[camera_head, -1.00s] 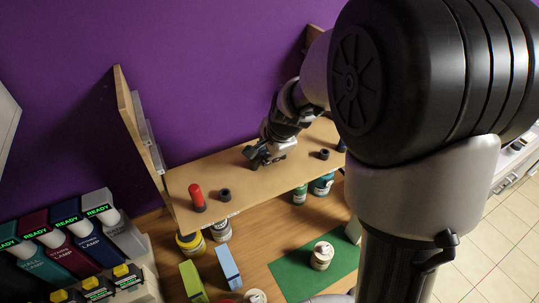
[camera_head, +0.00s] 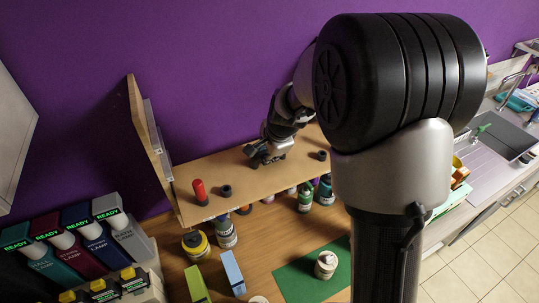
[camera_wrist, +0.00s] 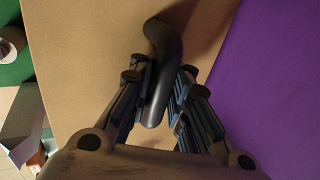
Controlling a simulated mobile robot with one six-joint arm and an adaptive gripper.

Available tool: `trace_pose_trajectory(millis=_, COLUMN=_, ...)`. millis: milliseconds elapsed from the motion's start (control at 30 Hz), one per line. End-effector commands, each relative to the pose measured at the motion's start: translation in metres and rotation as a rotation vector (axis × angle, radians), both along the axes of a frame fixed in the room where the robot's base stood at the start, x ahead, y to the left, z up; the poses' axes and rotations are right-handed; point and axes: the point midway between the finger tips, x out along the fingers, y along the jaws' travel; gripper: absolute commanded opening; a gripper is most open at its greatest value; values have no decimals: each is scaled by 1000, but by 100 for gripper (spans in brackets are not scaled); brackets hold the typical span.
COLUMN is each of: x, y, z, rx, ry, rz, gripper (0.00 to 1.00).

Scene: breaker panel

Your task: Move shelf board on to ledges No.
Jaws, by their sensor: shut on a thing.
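The shelf board (camera_head: 236,181) is a long light-wood plank, held roughly level above the wooden counter. In the head view its left end is beside the lower part of the left side panel (camera_head: 148,125). Pale ledges (camera_head: 157,140) run along that panel's inner face. My gripper (camera_head: 265,155) is over the middle of the board. In the wrist view my gripper (camera_wrist: 158,95) is shut around the board's black curved handle (camera_wrist: 165,50). The board (camera_wrist: 95,40) fills much of that view. My arm hides the board's right end and any ledges there.
A red-and-black item (camera_head: 200,192) and black cylinders (camera_head: 225,191) stand on the board. Lamp boxes (camera_head: 105,235) are at lower left. A green mat (camera_head: 300,278) holds a white jar (camera_head: 326,264).

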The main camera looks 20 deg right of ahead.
Motion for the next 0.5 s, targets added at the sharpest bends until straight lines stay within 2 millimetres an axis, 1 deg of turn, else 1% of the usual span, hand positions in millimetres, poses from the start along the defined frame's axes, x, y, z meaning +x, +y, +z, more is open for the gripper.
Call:
trace_pose_trajectory(millis=133, x=8, y=1, z=3, rx=0, ry=-5, rz=0, gripper=0)
trace_pose_trajectory(millis=500, x=24, y=5, z=2, rx=-1, ry=-3, rz=1, gripper=0)
